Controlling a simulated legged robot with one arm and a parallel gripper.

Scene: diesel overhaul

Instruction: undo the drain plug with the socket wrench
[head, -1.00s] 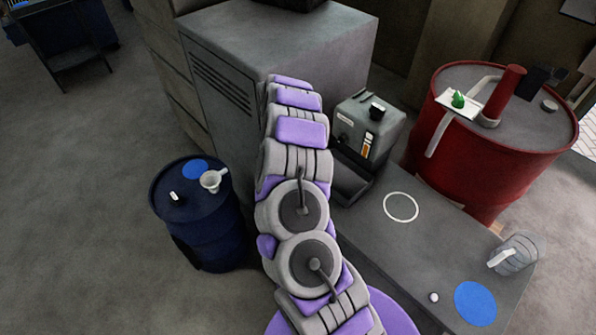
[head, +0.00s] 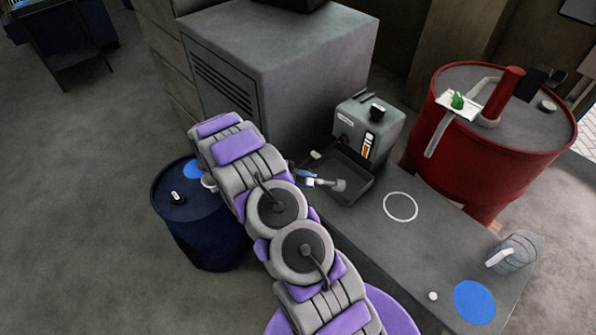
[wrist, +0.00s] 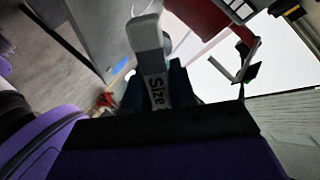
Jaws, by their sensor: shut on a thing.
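My gripper (head: 304,174) is shut on a pale grey tool with a white label, which I take to be the socket wrench (head: 337,185). The wrench points right, over the dark tray at the foot of the grey machine (head: 373,122). In the wrist view the wrench (wrist: 145,32) stands up between the dark jaws (wrist: 160,88), its label reading "Size". A small pale piece (head: 316,155) shows just above the gripper; I cannot tell what it is. I cannot make out the drain plug. My arm hides part of the bench's left side.
The grey bench (head: 440,230) carries a white ring mark, a blue disc (head: 474,302), a clear jug (head: 515,252) and a small white knob. A red drum (head: 480,150) stands at right. A blue drum (head: 205,235) stands left, partly behind my arm. A large grey cabinet (head: 285,60) stands behind.

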